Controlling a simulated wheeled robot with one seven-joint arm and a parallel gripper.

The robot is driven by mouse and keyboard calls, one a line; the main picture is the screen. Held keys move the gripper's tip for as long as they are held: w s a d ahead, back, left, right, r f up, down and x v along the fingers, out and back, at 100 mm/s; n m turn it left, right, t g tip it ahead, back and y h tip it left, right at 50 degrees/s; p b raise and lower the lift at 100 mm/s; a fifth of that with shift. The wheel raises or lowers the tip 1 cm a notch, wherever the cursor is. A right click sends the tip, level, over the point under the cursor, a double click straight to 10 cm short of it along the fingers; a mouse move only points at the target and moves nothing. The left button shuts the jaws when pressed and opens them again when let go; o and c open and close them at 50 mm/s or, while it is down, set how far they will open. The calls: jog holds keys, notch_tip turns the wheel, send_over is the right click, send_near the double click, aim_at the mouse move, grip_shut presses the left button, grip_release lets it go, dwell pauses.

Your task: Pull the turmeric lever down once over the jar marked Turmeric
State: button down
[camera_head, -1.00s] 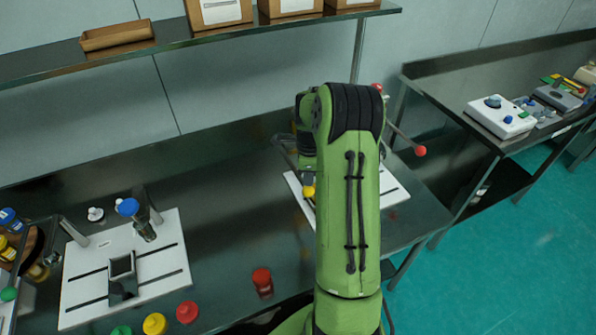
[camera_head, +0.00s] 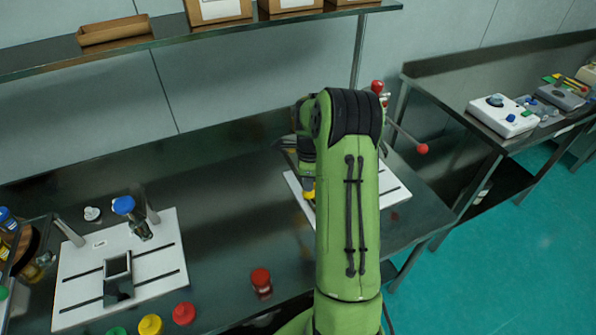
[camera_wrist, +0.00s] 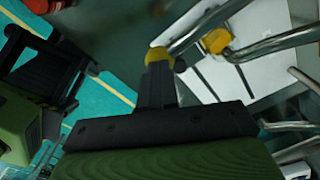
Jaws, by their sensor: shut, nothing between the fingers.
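In the wrist view my gripper (camera_wrist: 158,72) is shut and empty. Its dark fingertips lie right at a yellow ball knob (camera_wrist: 157,56) on the end of a metal lever rod (camera_wrist: 205,22); I cannot tell whether they touch. A second yellow part (camera_wrist: 217,40) on a bent metal rod is just right of it. In the head view a yellow knob (camera_head: 309,194) shows beside my arm, over the right white board (camera_head: 394,190). My arm hides most of that station. No Turmeric label is readable, and the jar cannot be identified.
Another white board (camera_head: 75,285) with a square metal holder stands at left. A red-capped jar (camera_head: 261,280) is on the table between the boards. Red-knobbed levers (camera_head: 422,148) stick out behind my arm. A shelf (camera_head: 170,38) with boxes runs above.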

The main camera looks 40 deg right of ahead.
jog(key=shift+f+b, duration=1.1)
jog(key=shift+f, duration=0.4)
notch_tip(320, 180, up, 10)
jog(key=p, duration=0.7)
jog(key=shift+f, duration=0.15)
